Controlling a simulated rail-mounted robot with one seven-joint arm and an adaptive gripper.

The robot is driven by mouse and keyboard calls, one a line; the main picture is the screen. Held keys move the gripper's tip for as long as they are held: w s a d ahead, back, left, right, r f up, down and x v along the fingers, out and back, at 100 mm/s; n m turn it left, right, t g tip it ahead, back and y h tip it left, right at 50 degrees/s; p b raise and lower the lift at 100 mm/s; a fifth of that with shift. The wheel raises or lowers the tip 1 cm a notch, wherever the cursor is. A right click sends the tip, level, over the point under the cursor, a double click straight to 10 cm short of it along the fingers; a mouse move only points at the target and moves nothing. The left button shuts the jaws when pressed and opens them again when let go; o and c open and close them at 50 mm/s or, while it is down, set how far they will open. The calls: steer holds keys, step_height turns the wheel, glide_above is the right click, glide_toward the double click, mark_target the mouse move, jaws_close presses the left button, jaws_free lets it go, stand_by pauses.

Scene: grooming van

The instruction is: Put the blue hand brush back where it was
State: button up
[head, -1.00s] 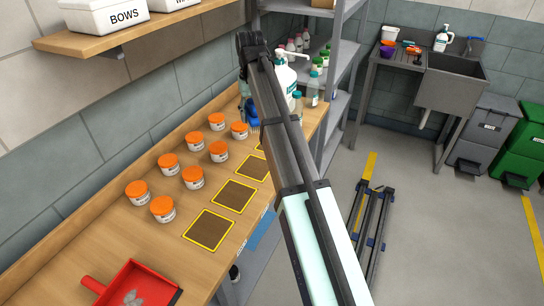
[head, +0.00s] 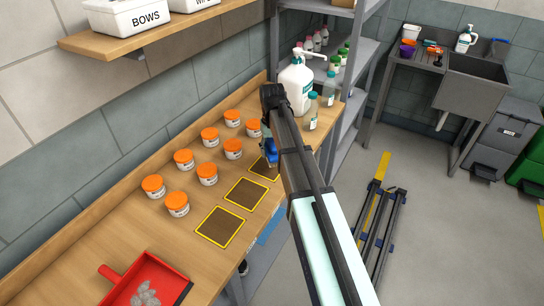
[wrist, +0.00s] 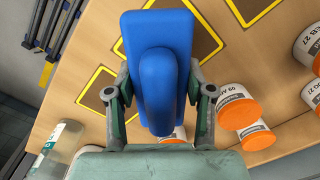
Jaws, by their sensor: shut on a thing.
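My gripper (wrist: 158,92) is shut on the blue hand brush (wrist: 155,50), with one finger on each side of it in the wrist view. In the head view the blue brush (head: 271,151) shows beside my arm, at the far yellow-edged brown square (head: 263,171). Two more such squares, a middle one (head: 246,194) and a near one (head: 220,227), lie along the bench's front edge. In the wrist view the brush covers part of one square (wrist: 207,42). I cannot tell whether the brush touches the bench. The fingertips are mostly hidden in the head view.
Several orange-lidded jars (head: 207,174) stand behind the squares on the wooden bench (head: 120,240). A white pump bottle (head: 296,82) and a clear bottle (head: 311,112) stand at its far end. A red dustpan (head: 172,276) holding grey clumps lies at the near end.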

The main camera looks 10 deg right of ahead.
mark_target(272, 141)
steer(key=shift+f+p, duration=0.45)
steer(key=shift+f, duration=1.75)
steer(key=shift+f, duration=0.2)
steer(key=o, duration=1.1)
steer(key=shift+r, duration=0.1)
steer(key=r+b, duration=0.1)
steer(key=r, duration=0.3)
steer(key=r+b, duration=0.1)
steer(key=r, duration=0.3)
steer(key=r+b, duration=0.1)
steer(key=r, duration=0.3)
steer(key=shift+w+r, duration=0.15)
steer(key=shift+w, duration=0.1)
